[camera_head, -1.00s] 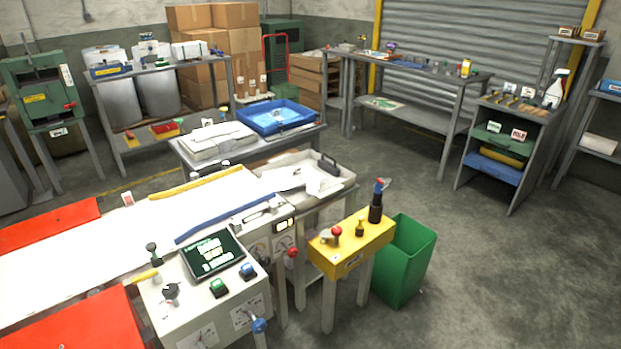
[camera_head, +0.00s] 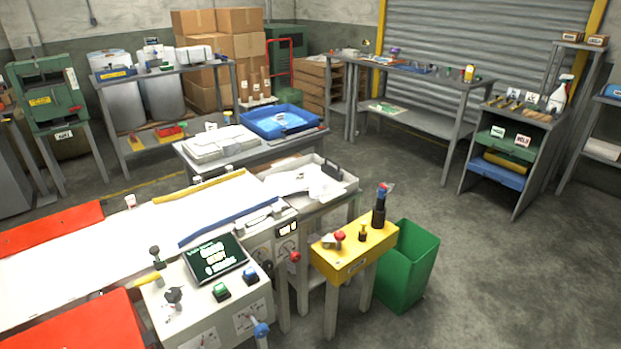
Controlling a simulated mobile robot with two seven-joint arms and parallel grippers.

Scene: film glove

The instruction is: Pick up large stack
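A broad pile of white sheets (camera_head: 218,146) lies on the grey table in the middle, left of a blue tray (camera_head: 315,128). White film or sheets (camera_head: 285,181) also lie in the pale tray (camera_head: 345,186) at the end of the machine. I cannot tell which of these is the large stack. Neither of my grippers is in view.
The machine with a white film bed (camera_head: 100,245) and dark screen (camera_head: 214,259) fills the left front. A yellow stand (camera_head: 345,262) and green bin (camera_head: 409,268) stand right of it. Open floor (camera_head: 500,280) lies to the right.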

